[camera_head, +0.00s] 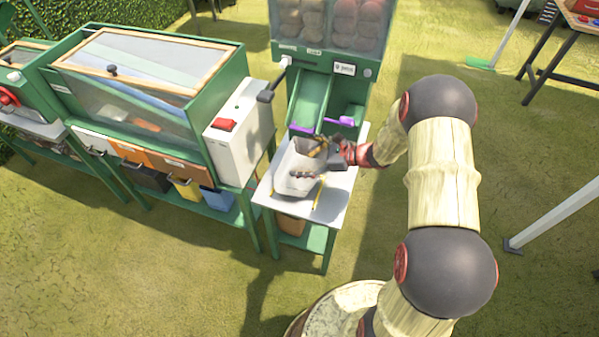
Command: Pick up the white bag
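The white bag (292,180) stands open-topped on the small white-topped table (333,203), below the green chutes of the dispenser. My gripper (318,158) is at the bag's right side, reaching in from the right. Its dark and reddish parts overlap the bag's upper right edge in this view. The fingertips are small and partly lost against the bag, so I cannot tell whether they touch or grip it. Something brown shows at the bag's mouth, too small to make out.
The green dispenser (316,62) with purple-tipped chutes stands right behind the bag. A white box with a red switch (224,125) and a glass-topped green cabinet (130,75) are to the left. Thin yellow sticks (319,193) lie on the table. Grass is open in front.

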